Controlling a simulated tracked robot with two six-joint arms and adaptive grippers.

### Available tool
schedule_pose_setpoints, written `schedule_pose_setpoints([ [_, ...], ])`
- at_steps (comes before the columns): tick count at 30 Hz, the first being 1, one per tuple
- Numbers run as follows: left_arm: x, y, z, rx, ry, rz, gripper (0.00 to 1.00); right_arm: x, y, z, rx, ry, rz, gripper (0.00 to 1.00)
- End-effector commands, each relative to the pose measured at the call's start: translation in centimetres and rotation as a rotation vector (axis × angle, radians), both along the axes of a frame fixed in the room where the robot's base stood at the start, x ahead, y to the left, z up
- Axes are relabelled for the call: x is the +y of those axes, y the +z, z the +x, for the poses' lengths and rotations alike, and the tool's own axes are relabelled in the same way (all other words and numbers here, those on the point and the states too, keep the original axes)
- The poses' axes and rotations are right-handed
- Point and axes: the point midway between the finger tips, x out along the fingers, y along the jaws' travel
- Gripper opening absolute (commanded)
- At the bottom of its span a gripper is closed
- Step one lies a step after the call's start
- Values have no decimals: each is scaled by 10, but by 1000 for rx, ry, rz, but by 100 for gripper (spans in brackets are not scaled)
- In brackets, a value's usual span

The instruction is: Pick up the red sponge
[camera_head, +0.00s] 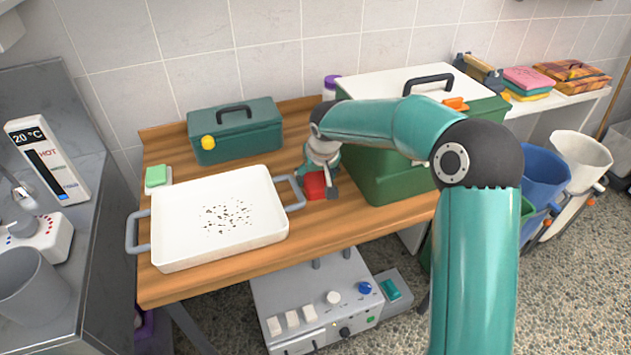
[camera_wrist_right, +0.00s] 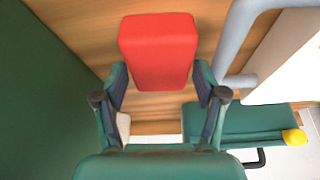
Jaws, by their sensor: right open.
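The red sponge (camera_head: 315,186) lies on the wooden table between the white tray and the large green box. In the right wrist view the red sponge (camera_wrist_right: 158,50) is a red block just ahead of the fingertips. My right gripper (camera_head: 320,180) is at the sponge, partly covering it in the head view. In the right wrist view my right gripper (camera_wrist_right: 160,88) is open, with its two fingers spread near the sponge's end. Whether they touch it I cannot tell. My left gripper is not in view.
The white tray (camera_head: 172,250) has grey handles, one close beside the sponge. The large green box (camera_head: 385,185) stands right of the gripper. A smaller green box (camera_head: 235,135) with a yellow knob is behind. A green sponge (camera_head: 156,176) lies at the table's left.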

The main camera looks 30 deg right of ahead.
Motion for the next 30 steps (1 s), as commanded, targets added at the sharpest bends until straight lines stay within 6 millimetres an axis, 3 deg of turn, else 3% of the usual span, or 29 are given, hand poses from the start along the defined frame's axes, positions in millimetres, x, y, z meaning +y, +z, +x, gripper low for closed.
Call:
schedule_pose_setpoints([
  [30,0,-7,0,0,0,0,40,-1,-10,2,-1,0,1,71],
])
